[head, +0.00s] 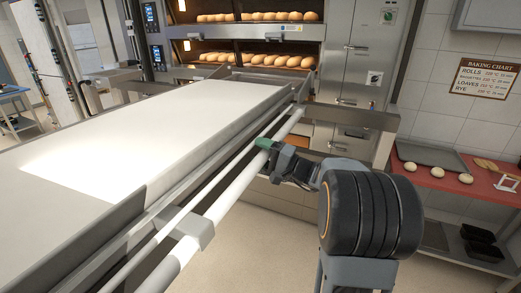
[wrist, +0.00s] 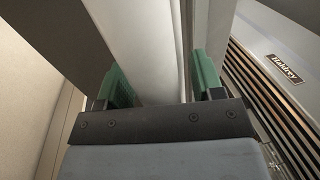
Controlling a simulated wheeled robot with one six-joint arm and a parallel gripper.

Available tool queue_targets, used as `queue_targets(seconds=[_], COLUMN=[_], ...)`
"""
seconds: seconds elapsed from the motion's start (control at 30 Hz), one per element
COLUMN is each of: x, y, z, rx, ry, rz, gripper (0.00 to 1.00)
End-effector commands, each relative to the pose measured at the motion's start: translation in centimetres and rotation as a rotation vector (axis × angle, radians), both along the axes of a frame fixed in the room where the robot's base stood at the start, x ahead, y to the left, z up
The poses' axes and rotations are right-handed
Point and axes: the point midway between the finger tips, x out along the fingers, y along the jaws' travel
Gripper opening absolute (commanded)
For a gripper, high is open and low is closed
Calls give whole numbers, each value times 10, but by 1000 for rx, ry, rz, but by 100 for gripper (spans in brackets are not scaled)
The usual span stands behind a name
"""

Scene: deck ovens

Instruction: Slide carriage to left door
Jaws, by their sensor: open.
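The carriage (head: 150,125) is a long loader with a pale flat belt, running from the near left toward the deck oven (head: 245,45). A white round bar (head: 228,196) runs along its right side on grey brackets. My gripper (head: 266,146) is at the bar toward its far end. In the wrist view my gripper (wrist: 162,82) has its two green finger pads on either side of the white bar (wrist: 155,50), open, with the bar between them. A gap shows by the right finger; contact on the left is unclear. The oven's lit openings show rows of bread.
A red counter (head: 445,183) with a grey tray (head: 430,154) and dough balls stands at the right, with black tins on the shelf below. A steel cabinet (head: 352,75) stands right of the oven. Open floor (head: 440,270) lies at the lower right.

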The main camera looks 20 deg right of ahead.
Motion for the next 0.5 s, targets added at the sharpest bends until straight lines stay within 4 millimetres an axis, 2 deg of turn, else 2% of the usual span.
queue_targets(seconds=[0.33, 0.5], x=[2, 2], y=[2, 2], z=[0, 0], rx=[-1, -1], ry=[1, 1], rz=[1, 0], gripper=[61, 46])
